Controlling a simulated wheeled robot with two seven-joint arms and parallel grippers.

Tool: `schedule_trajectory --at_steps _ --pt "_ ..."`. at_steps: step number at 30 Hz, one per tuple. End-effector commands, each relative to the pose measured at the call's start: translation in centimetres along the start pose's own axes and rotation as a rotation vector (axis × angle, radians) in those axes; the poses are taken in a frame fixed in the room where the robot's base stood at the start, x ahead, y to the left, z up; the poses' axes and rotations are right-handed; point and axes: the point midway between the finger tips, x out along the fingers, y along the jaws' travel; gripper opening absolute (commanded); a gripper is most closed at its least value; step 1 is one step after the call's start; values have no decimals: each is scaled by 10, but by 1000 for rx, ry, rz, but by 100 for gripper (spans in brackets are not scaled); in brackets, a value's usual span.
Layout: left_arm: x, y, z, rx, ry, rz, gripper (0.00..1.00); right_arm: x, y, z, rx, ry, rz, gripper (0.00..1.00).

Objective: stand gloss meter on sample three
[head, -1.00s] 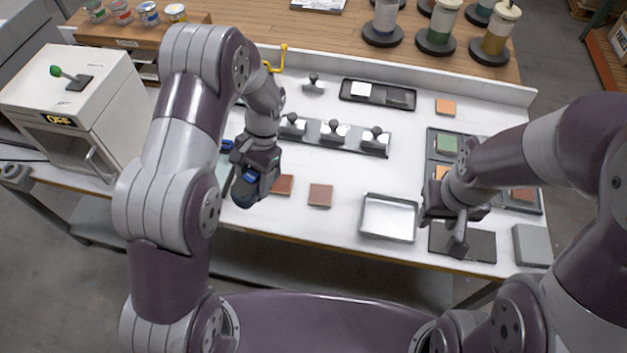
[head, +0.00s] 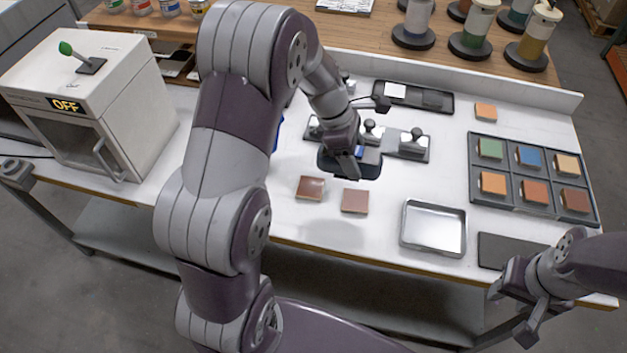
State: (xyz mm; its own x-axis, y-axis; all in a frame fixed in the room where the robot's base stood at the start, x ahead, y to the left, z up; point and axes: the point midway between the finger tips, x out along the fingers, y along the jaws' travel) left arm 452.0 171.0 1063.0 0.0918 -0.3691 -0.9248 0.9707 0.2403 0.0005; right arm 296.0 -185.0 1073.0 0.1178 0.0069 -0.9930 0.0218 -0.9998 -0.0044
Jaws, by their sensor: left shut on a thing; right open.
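My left gripper (head: 345,168) is shut on the gloss meter (head: 370,166), a dark, box-like device with a bit of blue. It is held above the table, just behind two brown sample tiles. The left one (head: 311,188) is glossy and the right one (head: 355,201) duller. I can read no numbers, so I cannot tell which is sample three. My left arm hides the table to their left. My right gripper (head: 518,302) is open and empty near the front right table edge.
A metal tray (head: 433,228) and a dark flat pad (head: 510,250) lie right of the tiles. A rack of coloured tiles (head: 530,208) is further right. A holder with knobbed blocks (head: 412,148) stands behind the meter. A white oven (head: 90,105) is at left.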

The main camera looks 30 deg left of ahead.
Motion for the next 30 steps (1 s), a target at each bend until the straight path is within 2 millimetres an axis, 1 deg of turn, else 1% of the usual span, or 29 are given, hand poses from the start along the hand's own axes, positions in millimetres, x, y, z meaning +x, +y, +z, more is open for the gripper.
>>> schedule_trajectory --at_steps 1,3,6,9,14,18,20,29,30 --pt "0 0 -17 -9 0 -2 7 -5 0 -1 0 0 0 43" --pt "3 2 -42 -7 0 -1 7 -8 0 -1 0 0 0 43" --pt "8 2 -71 -3 0 -2 7 -12 0 -2 0 0 0 43" --pt "11 3 -90 1 1 -2 7 -14 0 -2 0 0 0 43" --pt "20 3 -102 3 0 -3 7 -15 0 -2 0 0 0 43" --pt "42 2 -110 3 0 -6 7 -20 0 -2 0 0 0 43" --pt "49 3 -114 5 1 -4 7 -20 0 -2 0 0 0 43" --pt "54 3 -115 6 1 -2 7 -17 0 -2 0 0 0 43" --pt "55 3 -116 6 1 -3 65 -17 0 -2 0 0 0 43"
